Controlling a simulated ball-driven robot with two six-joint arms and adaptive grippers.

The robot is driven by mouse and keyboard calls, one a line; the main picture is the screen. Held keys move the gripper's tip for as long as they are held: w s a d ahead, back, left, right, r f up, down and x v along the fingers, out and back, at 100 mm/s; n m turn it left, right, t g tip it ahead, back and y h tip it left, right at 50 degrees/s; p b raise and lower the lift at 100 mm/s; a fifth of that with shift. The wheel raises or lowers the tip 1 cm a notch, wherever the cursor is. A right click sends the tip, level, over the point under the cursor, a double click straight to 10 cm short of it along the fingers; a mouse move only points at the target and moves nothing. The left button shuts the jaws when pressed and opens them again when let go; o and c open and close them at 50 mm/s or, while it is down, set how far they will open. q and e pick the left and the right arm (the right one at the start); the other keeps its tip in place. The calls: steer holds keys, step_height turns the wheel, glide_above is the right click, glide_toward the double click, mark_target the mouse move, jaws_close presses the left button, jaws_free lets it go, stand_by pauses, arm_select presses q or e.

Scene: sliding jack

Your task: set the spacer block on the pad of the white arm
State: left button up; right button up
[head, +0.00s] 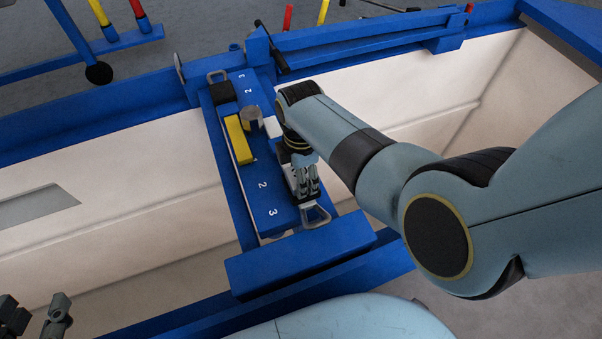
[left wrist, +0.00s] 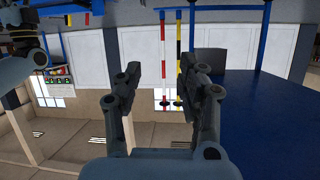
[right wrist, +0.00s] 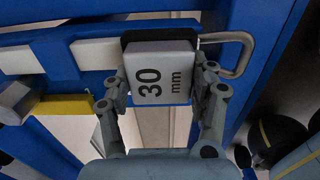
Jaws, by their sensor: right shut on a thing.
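The spacer block (right wrist: 160,78) is white and marked "30 mm" in the right wrist view. My right gripper (right wrist: 160,95) is shut on its two sides. In the head view my right gripper (head: 306,184) points down over the near end of the blue jack and mostly hides the block. The white arm (right wrist: 92,55) runs in behind the block, with a black pad (right wrist: 150,35) partly showing behind it and a grey handle (right wrist: 240,48) beyond. I cannot tell whether block and pad touch. My left gripper (head: 38,318) is open and empty, far to the left; its fingers (left wrist: 160,70) stand apart.
The blue jack rail (head: 268,205) carries numbers, a yellow block (head: 238,139), a grey cylinder (head: 252,118) and a black piece (head: 222,92) at the far end. Blue beams frame the white trough. A metal handle (head: 317,217) sticks out at the near end.

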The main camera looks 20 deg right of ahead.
steer(key=shift+f, duration=0.1)
steer(key=o, duration=1.4)
steer(key=shift+c, duration=0.2)
